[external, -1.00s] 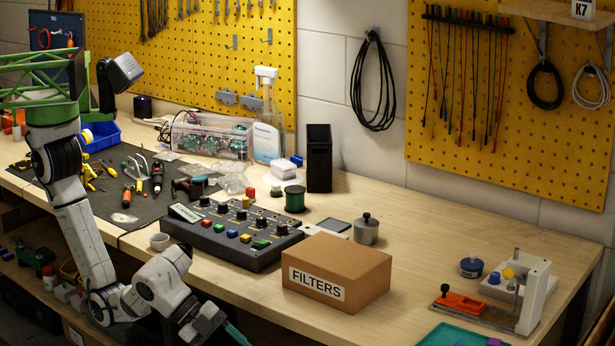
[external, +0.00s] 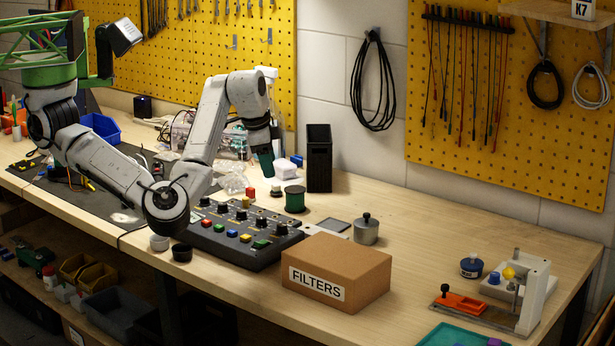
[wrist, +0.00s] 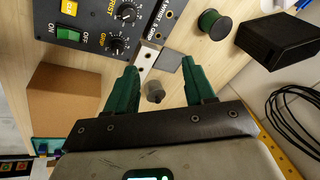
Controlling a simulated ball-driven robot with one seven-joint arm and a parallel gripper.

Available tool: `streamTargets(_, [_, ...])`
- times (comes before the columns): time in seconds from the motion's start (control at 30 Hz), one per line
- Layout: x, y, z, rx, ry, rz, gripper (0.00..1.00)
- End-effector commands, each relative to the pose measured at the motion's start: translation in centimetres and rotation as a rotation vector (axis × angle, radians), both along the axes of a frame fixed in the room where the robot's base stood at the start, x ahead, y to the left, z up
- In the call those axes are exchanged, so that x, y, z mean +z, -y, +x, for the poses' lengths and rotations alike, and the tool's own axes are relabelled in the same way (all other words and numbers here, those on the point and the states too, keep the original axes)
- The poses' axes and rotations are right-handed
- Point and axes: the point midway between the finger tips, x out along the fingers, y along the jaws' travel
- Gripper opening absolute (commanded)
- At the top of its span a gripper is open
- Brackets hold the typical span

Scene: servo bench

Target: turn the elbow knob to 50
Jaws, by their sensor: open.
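The black control box (external: 232,246) lies on the bench in the external view, with a row of black knobs (external: 241,215) and coloured buttons. Its corner shows in the wrist view (wrist: 95,27), with one knob (wrist: 127,12) beside a label ending in "RIST" and another (wrist: 117,45) by "GRIP". The elbow knob's label is not readable in either view. My gripper (external: 267,172) hangs above and behind the box, pointing down. In the wrist view its green fingers (wrist: 160,86) are spread wide, with nothing between them held.
The FILTERS carton (external: 337,270) stands right of the box. A green spool (external: 294,199), black bin (external: 319,158) and grey weight (external: 366,229) stand behind and right. The bench is clear between carton and right-hand fixture.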

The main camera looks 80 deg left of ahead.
Motion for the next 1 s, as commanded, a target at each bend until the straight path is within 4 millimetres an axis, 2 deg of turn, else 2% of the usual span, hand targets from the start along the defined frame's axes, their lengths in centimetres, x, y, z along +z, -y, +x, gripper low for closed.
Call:
streamTargets(0.03, [-0.1,-1.8,-1.8,0.058,-0.057,-0.071,0.54])
streamTargets(0.1, [-1.2,-3.2,-4.0,0.112,-0.124,-0.149,0.54])
streamTargets(0.2, [-2.2,-4.1,-5.9,0.155,-0.182,-0.224,0.54])
streamTargets(0.27, [-2.6,-4.3,-6.5,0.169,-0.2,-0.248,0.54])
streamTargets(0.47, [-4.6,-4.3,-6.8,0.172,-0.213,-0.258,0.54])
streamTargets(0.8, [-10.5,-4.3,-6.8,0.171,-0.211,-0.256,0.54])
streamTargets(1.0, [-12.9,-4.4,-6.8,0.173,-0.21,-0.255,0.54])
